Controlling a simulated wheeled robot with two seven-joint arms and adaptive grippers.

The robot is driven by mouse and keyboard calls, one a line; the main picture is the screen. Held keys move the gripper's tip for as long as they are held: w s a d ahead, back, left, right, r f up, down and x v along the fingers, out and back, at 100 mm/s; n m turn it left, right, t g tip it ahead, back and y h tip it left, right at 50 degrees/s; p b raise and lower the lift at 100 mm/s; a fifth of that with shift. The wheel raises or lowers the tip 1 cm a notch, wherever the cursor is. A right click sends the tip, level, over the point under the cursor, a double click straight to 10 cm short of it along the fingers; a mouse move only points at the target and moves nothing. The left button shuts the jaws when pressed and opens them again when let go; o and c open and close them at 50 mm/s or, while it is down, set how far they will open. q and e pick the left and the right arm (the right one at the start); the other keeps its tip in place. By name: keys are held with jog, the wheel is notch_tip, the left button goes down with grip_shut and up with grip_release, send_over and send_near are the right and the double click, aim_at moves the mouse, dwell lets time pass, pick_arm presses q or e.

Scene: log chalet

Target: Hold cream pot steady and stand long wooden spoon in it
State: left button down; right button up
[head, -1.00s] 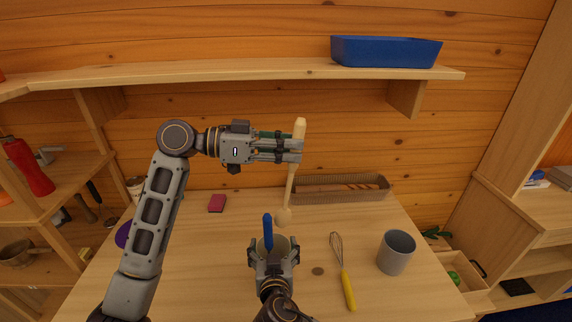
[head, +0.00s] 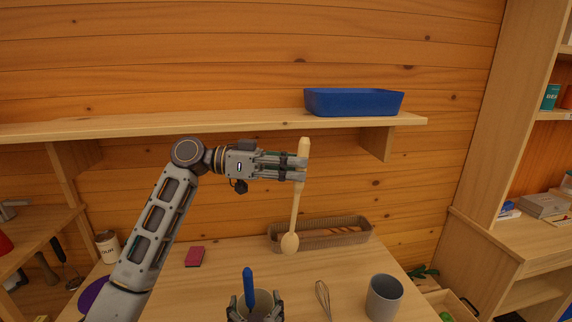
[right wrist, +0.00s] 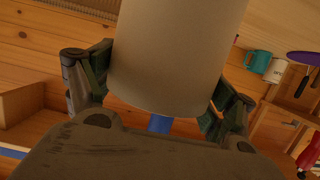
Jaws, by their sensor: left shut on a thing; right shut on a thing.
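The cream pot (head: 264,299) stands upright at the bottom of the head view, with a blue-handled utensil (head: 249,288) in it. My right gripper (head: 255,315) is shut around the pot. In the right wrist view the pot (right wrist: 175,60) fills the space between the fingers. My left gripper (head: 302,167) is shut on the long wooden spoon (head: 295,210) near the top of its handle. The spoon hangs almost upright, bowl down. Its bowl shows above and slightly right of the pot in the head view, apart from it. The pot's lower part is hidden.
A whisk (head: 323,296) and a grey cup (head: 384,298) are right of the pot. A woven basket (head: 350,238) is behind, and a pink sponge (head: 195,256) is left. A wall shelf (head: 230,126) with a blue bin (head: 354,102) is above the table.

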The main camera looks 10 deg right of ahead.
pick_arm(q)
jog(key=s+a+f+m+g+y, duration=0.1)
jog(key=a+f+m+g+y, duration=0.2)
jog(key=g, duration=0.6)
notch_tip(320, 180, down, 4)
jog(key=a+m, duration=0.2)
jog(key=m, duration=0.1)
jog(key=shift+a+f+y, duration=0.2)
jog(key=shift+a+y, duration=0.15)
jog(key=shift+y, duration=0.05)
jog(key=shift+f, duration=0.25)
notch_tip(320, 180, down, 11)
jog(key=s+a, duration=0.1)
jog(key=a, duration=0.1)
jog(key=shift+f, duration=0.2)
dwell(1.5)
jog(key=shift+s, duration=0.1)
jog(key=shift+f, duration=0.4)
jog(key=shift+f, duration=2.15)
